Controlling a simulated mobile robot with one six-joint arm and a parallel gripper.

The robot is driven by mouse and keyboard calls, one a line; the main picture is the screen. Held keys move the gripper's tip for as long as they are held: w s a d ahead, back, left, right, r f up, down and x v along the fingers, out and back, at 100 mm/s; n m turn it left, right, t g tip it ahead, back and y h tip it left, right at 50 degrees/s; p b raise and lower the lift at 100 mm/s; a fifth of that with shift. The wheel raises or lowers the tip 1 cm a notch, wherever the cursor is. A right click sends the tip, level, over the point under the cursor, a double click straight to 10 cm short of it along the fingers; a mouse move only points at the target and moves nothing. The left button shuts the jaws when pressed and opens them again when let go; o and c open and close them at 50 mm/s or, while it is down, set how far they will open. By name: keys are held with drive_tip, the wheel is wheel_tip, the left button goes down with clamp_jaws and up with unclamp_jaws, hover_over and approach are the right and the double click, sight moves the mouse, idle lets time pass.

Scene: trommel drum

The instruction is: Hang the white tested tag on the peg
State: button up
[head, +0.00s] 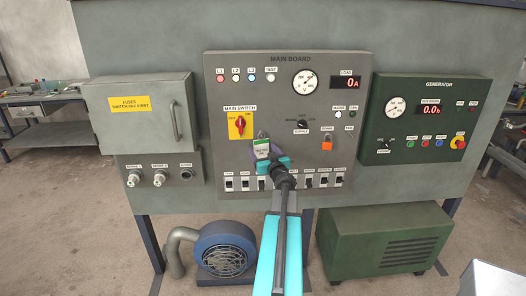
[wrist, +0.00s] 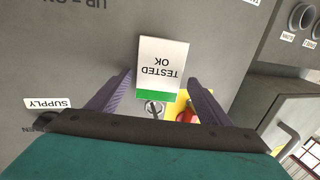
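The tested tag (wrist: 160,68) is a white card with a green strip and the words TESTED OK, upside down in the wrist view. In the head view the tag (head: 262,147) is small, in front of the main board below the main switch. My gripper (wrist: 160,76) has its two purple fingers spread, one on each side of the tag, with slim gaps showing. In the head view my gripper (head: 267,151) is at the tag. A small round metal piece (wrist: 154,107) shows just past the green strip. I cannot tell whether it is the peg.
A grey fuse box (head: 140,112) is at left and the green generator panel (head: 425,118) at right.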

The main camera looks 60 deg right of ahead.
drive_tip(key=shift+s, duration=0.2)
idle(0.3)
drive_tip(key=p+v, duration=0.1)
drive_tip(key=v, duration=1)
idle(0.4)
drive_tip(key=p, duration=0.5)
drive_tip(key=shift+s+a+r+p, duration=0.1)
drive_tip(key=shift+s+a+p, duration=0.1)
drive_tip(key=shift+a+p, duration=0.2)
drive_tip(key=s+a+p, duration=0.1)
drive_tip(key=p, duration=0.5)
drive_tip(key=shift+s, duration=0.1)
drive_tip(key=shift+s+p, duration=0.15)
drive_tip(key=shift+p, duration=0.4)
idle(0.4)
